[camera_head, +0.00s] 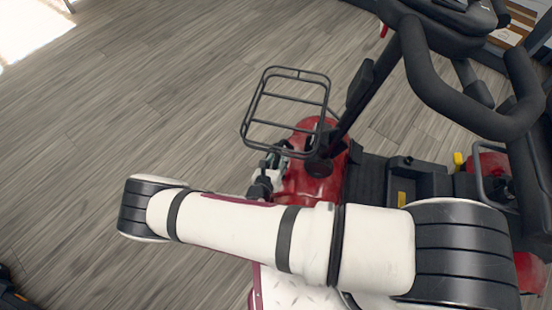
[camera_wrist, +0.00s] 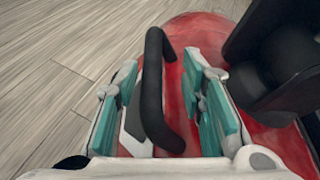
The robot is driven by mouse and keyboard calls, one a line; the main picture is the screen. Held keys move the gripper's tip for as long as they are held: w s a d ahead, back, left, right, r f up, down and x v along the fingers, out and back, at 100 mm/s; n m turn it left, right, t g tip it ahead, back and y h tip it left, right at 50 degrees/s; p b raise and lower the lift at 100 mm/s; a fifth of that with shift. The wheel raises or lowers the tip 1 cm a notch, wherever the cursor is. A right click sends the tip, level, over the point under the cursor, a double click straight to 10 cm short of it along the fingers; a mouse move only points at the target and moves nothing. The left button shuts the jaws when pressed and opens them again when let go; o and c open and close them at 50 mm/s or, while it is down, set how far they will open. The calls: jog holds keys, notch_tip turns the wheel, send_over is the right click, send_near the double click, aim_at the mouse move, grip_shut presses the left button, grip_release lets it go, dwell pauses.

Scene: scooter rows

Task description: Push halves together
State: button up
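The scooter has a red front part (camera_head: 312,170) and a red rear part (camera_head: 488,172), with a dark deck (camera_head: 388,180) between them. I cannot see a clear gap between the halves. In the wrist view, a curved black bar (camera_wrist: 152,90) stands over a red surface (camera_wrist: 198,32). My gripper (camera_wrist: 161,75) has its teal-padded fingers on either side of this bar. The fingers are apart, with space between the bar and the right pad. My gripper also shows partly in the head view (camera_head: 268,172), beside the red front part under the basket.
A black wire basket (camera_head: 288,104) sits above the front part. The black tiller and looped handlebar (camera_head: 440,95) rise at the right. A dark block (camera_wrist: 275,65) is close to my right finger. Open wooden floor (camera_head: 120,100) lies at the left.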

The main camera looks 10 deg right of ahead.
jog(key=shift+a, duration=0.1)
jog(key=shift+s+a+r, duration=0.2)
jog(key=shift+s+a, duration=0.1)
jog(key=shift+s, duration=0.15)
jog(key=v, duration=1)
jog(key=shift+s+r, duration=0.2)
jog(key=shift+s, duration=0.2)
